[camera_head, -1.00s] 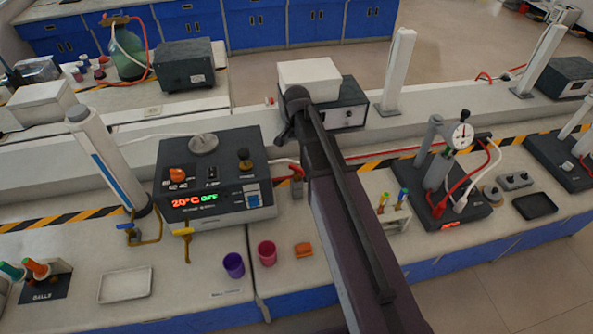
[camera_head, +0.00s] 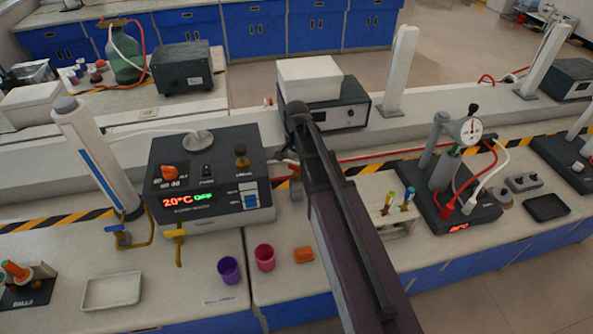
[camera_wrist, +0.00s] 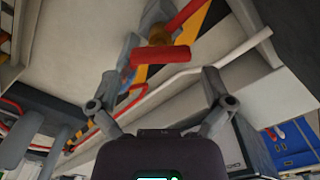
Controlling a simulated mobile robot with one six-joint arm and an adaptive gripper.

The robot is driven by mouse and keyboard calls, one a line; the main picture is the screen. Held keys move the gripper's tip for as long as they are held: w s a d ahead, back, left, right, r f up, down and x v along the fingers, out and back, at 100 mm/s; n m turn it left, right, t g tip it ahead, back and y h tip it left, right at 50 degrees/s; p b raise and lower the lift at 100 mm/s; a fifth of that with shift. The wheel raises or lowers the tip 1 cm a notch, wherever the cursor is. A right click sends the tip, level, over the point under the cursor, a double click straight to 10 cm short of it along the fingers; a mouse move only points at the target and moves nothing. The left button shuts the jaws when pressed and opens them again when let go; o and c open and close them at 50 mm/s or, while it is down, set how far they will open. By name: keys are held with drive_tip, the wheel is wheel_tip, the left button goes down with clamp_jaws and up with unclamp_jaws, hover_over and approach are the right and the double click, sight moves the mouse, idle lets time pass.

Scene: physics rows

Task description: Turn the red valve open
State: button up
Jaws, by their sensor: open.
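The red valve handle (camera_wrist: 160,55) shows in the wrist view as a red bar in front of a brass body, just ahead of my gripper (camera_wrist: 160,77). The two fingers are spread apart, with the red bar between and beyond their tips. I cannot tell whether either finger touches it. In the head view, my gripper (camera_head: 287,156) is mostly hidden behind my own arm, beside the right end of the dark heater box. A small red part of the valve (camera_head: 293,179) shows just below it.
The dark heater box (camera_head: 205,180) with a lit display stands left of my gripper. A tube rack (camera_head: 397,220) is to the right.

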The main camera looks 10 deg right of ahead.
sight(296, 170)
drive_tip(key=shift+f+b, duration=0.9)
drive_tip(key=shift+f, duration=0.25)
drive_tip(key=c, duration=0.8)
drive_tip(key=shift+n, duration=0.4)
drive_tip(key=n, duration=0.4)
drive_tip(key=shift+s, duration=0.1)
drive_tip(key=shift+n, duration=2)
